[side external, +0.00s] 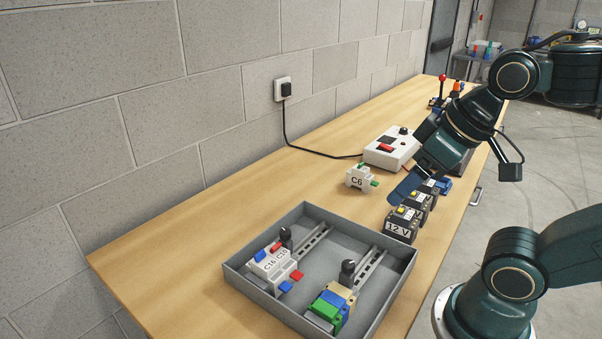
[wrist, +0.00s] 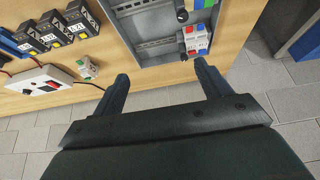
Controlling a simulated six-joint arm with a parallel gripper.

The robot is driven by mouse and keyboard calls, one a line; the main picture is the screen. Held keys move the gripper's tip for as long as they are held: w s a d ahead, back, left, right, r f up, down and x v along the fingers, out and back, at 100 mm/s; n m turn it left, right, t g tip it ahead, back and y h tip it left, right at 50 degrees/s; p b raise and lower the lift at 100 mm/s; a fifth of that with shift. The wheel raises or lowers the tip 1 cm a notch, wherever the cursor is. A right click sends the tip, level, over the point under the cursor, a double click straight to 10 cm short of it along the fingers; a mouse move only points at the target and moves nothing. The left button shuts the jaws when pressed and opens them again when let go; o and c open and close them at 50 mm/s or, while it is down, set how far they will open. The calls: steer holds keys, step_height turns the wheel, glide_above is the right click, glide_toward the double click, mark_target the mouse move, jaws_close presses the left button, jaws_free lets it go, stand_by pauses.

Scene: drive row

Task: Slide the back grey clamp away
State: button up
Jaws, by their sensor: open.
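A grey tray (side external: 381,312) on the bench holds two rails. On the back rail, nearer the wall, a dark grey clamp with a black knob (side external: 285,236) stands beside white C16 and C10 modules (side external: 273,264). A second such clamp (side external: 347,270) is on the front rail by green, blue and beige blocks (side external: 330,307). My gripper (side external: 405,190) is open and empty, up and right of the tray, over the batteries. In the wrist view my open gripper (wrist: 161,72) shows with the modules (wrist: 197,40) beyond its fingertips; the back clamp is small and unclear there.
Several black 12 V batteries (side external: 401,226) stand right of the tray. A loose C6 module (side external: 358,178) and a white box (side external: 391,147) with a red switch lie farther along the bench. A cable runs from the box to a wall socket (side external: 283,88).

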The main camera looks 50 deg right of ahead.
steer(key=shift+c, duration=0.3)
steer(key=shift+w, duration=0.1)
steer(key=c, duration=0.6)
steer(key=n+g, duration=0.6)
steer(key=n, duration=1.2)
glide_above(285, 231)
step_height(285, 231, down, 7)
steer(key=shift+f, duration=0.1)
steer(key=shift+f, duration=0.1)
steer(key=shift+f, duration=6.8)
